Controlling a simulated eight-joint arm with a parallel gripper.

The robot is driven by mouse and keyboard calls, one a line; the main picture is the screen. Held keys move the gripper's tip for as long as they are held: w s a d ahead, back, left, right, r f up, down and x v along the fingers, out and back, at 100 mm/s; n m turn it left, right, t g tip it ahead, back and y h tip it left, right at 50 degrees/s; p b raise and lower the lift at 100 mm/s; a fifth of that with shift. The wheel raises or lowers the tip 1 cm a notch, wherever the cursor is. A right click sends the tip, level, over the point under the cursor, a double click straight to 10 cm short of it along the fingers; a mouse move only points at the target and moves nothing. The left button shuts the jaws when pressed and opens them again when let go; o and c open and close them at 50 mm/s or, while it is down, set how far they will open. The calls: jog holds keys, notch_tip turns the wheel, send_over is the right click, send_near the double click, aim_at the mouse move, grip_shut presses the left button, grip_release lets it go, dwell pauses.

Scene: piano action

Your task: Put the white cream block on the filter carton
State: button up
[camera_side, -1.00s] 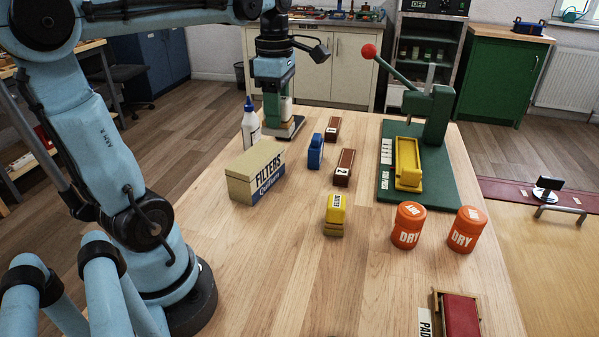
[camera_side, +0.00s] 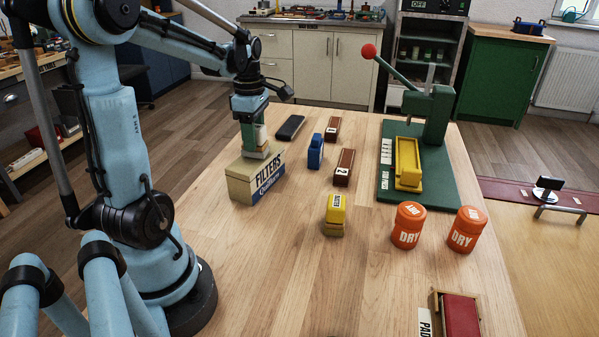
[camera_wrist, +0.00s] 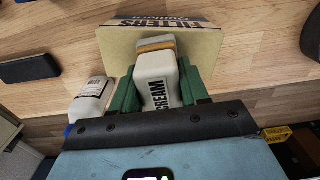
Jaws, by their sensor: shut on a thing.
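The white cream block (camera_wrist: 155,85), marked "CREAM" with a tan and grey end, is between the green fingers of my gripper (camera_wrist: 155,92). My gripper is shut on it. In the side view my gripper (camera_side: 254,138) points down over the filter carton (camera_side: 240,188), and a white strip of the block (camera_side: 263,134) shows between the fingers. The carton is tan with a blue and white "FILTERS" label, and its top (camera_wrist: 205,50) shows behind the block in the wrist view. The block's lower end is at or just above the carton top; I cannot tell if they touch.
A black flat block (camera_side: 290,127), a blue block (camera_side: 315,152) and brown blocks (camera_side: 343,167) lie to the right. A yellow block (camera_side: 335,212) and orange "DRY" cans (camera_side: 408,225) stand nearer the front.

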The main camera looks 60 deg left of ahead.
jog(key=shift+f, duration=0.25)
jog(key=o, duration=1.1)
jog(key=shift+r, duration=0.1)
notch_tip(320, 180, up, 12)
jog(key=shift+f, duration=0.15)
jog(key=shift+d, duration=0.1)
jog(key=w+d+f+m+t, duration=0.1)
jog(key=d+f+m+t, duration=0.2)
jog(key=d+m, duration=0.8)
jog(key=d+f+m+t, duration=0.4)
jog(key=d+f+m, duration=0.2)
jog(key=d+m, duration=0.6)
jog(key=m, duration=0.4)
jog(key=shift+w+d+f, duration=0.2)
jog(key=shift+w+d, duration=0.1)
jog(key=shift+w, duration=0.05)
